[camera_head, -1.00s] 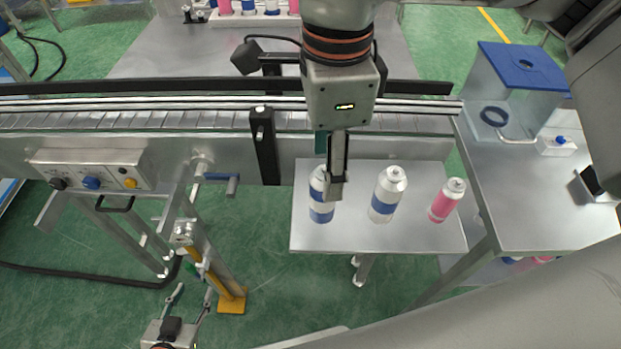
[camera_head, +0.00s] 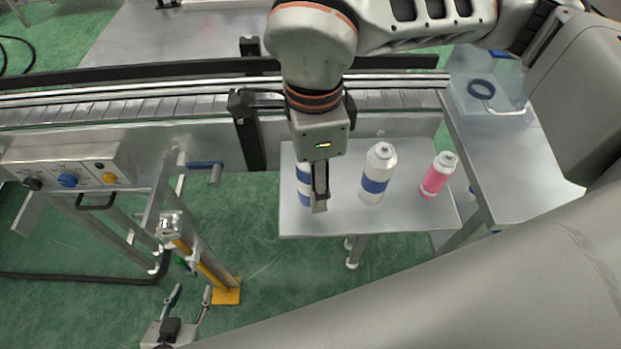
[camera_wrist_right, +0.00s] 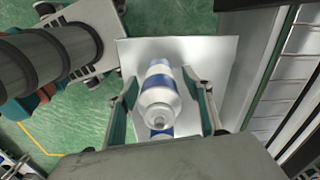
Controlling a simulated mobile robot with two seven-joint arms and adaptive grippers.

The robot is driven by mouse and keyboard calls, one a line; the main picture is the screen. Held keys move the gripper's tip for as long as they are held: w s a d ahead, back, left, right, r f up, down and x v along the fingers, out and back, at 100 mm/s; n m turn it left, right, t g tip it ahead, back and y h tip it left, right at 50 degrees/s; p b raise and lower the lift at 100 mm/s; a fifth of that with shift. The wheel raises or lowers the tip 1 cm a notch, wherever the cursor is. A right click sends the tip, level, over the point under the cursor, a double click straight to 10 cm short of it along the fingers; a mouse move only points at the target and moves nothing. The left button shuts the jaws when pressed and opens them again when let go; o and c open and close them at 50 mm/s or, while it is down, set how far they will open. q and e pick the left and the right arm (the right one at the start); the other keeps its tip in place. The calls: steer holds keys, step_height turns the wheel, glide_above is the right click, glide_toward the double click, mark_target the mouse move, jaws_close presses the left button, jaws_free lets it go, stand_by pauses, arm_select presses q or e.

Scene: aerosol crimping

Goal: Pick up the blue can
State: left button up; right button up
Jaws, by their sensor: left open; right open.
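Three spray cans stand upright on a metal side shelf (camera_head: 340,222). The leftmost white can with blue bands (camera_head: 303,190) is partly hidden behind my right gripper (camera_head: 320,203). A second white can with a blue band (camera_head: 375,185) stands to its right, then a pink can (camera_head: 437,176). In the right wrist view, my right gripper (camera_wrist_right: 162,82) is open, with the leftmost blue-banded can (camera_wrist_right: 158,97) between its fingers. Gaps show on both sides. Part of another blue band shows below it. My left gripper (camera_head: 190,293) is open and empty at the lower left, over the floor.
A conveyor (camera_head: 150,108) runs behind the shelf, with a black bracket (camera_head: 248,140) near the shelf's left end. A control box with knobs (camera_head: 72,165) is at the left. A metal table (camera_head: 490,150) with a clear box stands at the right.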

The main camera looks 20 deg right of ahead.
steer(key=c, duration=1.2)
steer(key=shift+r, duration=0.1)
